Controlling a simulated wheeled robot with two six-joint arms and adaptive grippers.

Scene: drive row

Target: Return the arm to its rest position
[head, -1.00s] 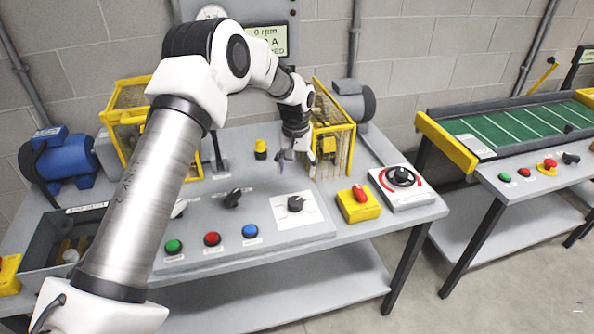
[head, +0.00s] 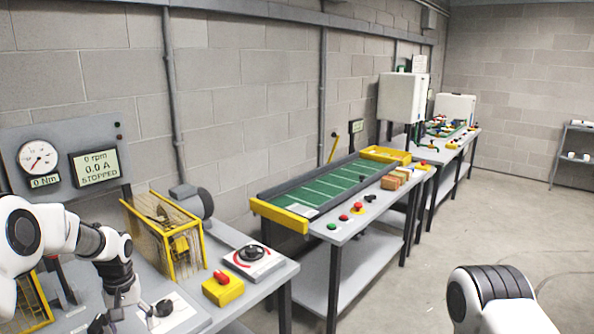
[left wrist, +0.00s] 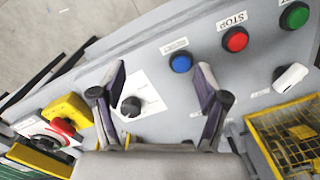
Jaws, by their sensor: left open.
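My left arm comes in at the lower left of the head view, bent over the drive bench. Its gripper (head: 122,312) hangs low over the control panel, beside the black rotary knob (head: 164,308) on its white plate. In the left wrist view, my left gripper (left wrist: 160,68) is open and empty, its two fingers apart. The black knob (left wrist: 131,106) shows between them, nearer one finger; contact cannot be seen. Part of my right arm shows at the lower right of the head view; its gripper is out of view.
A yellow guard cage (head: 165,236) stands behind the left gripper. A yellow box with a red switch (head: 222,288) and a dial unit (head: 254,260) sit at the bench's right end. A green conveyor bench (head: 335,188) stands farther right. Open floor (head: 400,290) lies in front.

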